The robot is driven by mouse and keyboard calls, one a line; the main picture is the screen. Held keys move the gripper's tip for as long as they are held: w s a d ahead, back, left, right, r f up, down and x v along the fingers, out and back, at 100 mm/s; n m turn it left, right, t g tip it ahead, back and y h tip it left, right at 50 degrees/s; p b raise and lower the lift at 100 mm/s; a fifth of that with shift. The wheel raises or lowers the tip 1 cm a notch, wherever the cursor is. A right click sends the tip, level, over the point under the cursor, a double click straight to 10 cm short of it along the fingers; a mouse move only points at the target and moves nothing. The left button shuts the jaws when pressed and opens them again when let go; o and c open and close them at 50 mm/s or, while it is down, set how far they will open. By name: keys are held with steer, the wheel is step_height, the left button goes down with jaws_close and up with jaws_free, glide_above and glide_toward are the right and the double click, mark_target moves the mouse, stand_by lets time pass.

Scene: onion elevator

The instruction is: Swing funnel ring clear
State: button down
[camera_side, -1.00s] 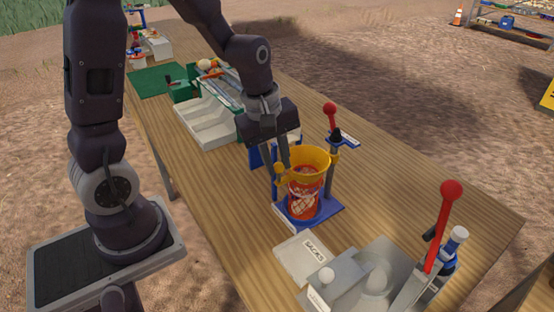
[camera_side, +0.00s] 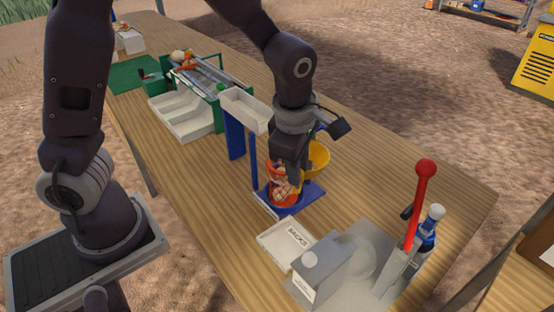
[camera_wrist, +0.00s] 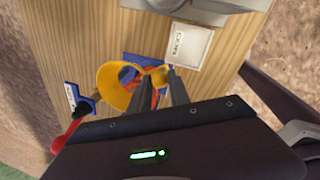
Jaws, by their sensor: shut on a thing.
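The yellow funnel ring (camera_side: 319,158) sits to the right of my gripper in the side view, partly hidden by it. In the wrist view the ring (camera_wrist: 103,86) is a wide yellow cone with a round yellow knob (camera_wrist: 159,75) on its rim. My gripper (camera_wrist: 162,80) is shut on this knob. The orange-red net sack (camera_side: 281,191) stands upright on the blue stand (camera_side: 313,190), below my fingers. The ring is offset to the right of the sack in the side view. In the wrist view some red still shows through the ring.
A white tray marked SACKS (camera_side: 272,238) and a grey machine with a tall red-knobbed lever (camera_side: 420,195) stand in front. A white chute (camera_side: 245,108) stands close left of my gripper. A red lever (camera_wrist: 68,134) is near the ring. Table at right is clear.

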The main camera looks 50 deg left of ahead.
steer(key=w+d+n+g+y, duration=0.1)
steer(key=w+d+n, duration=0.6)
steer(key=w+n, duration=0.3)
steer(key=shift+w, duration=1.25)
steer(key=shift+d, duration=0.1)
steer(key=c, duration=1.2)
jaws_free()
steer(key=shift+w, duration=0.1)
steer(key=shift+c, duration=0.2)
steer(key=shift+r, duration=0.1)
step_height(320, 180, up, 7)
steer(key=d, duration=0.1)
steer(key=shift+s+d, duration=0.15)
steer(key=shift+s, duration=0.05)
